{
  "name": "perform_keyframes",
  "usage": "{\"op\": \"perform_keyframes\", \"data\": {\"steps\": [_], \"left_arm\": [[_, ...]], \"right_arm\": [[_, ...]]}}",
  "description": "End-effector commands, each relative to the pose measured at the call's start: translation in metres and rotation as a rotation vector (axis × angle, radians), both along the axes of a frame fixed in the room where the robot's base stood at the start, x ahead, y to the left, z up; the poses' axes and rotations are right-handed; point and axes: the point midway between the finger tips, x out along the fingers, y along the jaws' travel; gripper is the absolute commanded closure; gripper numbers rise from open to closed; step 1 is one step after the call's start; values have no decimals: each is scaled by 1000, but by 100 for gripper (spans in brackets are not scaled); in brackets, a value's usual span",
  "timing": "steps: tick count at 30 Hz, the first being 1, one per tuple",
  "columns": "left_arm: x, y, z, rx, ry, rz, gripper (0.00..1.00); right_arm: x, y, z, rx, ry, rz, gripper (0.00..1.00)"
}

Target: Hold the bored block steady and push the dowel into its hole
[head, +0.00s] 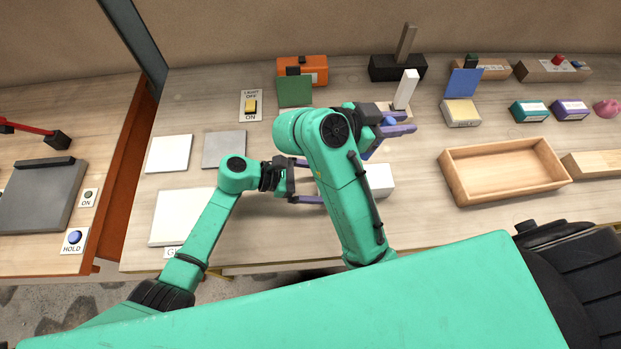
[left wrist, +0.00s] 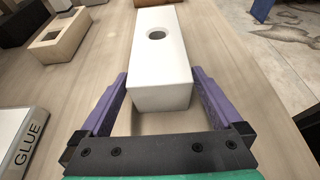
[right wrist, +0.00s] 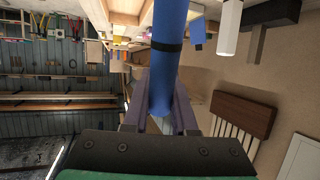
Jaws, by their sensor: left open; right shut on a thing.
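The white bored block (head: 380,181) lies on the table, partly hidden behind my right arm in the head view. In the left wrist view the block (left wrist: 160,60) shows a round hole (left wrist: 156,35) in its top, with nothing in it. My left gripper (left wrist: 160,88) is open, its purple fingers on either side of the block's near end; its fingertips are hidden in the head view. My right gripper (head: 395,128) is beyond the block and shut on the blue dowel (right wrist: 168,55), which has a black band; only a bit of it shows in the head view.
A wooden tray (head: 456,184) stands to the right. A white peg (head: 405,90) stands upright behind my right gripper, with a black block (head: 396,68) farther back. White and grey plates (head: 169,154) lie to the left. My right arm crosses above the table's middle.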

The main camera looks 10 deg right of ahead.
Motion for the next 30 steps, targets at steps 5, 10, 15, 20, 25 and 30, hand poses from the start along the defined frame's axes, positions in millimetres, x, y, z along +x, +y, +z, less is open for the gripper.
{"op": "perform_keyframes", "data": {"steps": [5,10,15,20,25,30], "left_arm": [[0,0,0,0,0,0,0],[0,0,0,0,0,0,65],[0,0,0,-1,0,0,95],[0,0,0,-1,0,0,95],[0,0,0,-1,0,0,95],[0,0,0,-1,1,1,95]], "right_arm": [[0,0,0,0,0,0,100],[0,0,0,0,0,0,100],[0,0,0,0,0,0,100],[2,-5,-2,-6,0,11,100],[19,-49,-18,-49,-4,151,100],[46,-94,-32,-118,-36,470,100]]}}
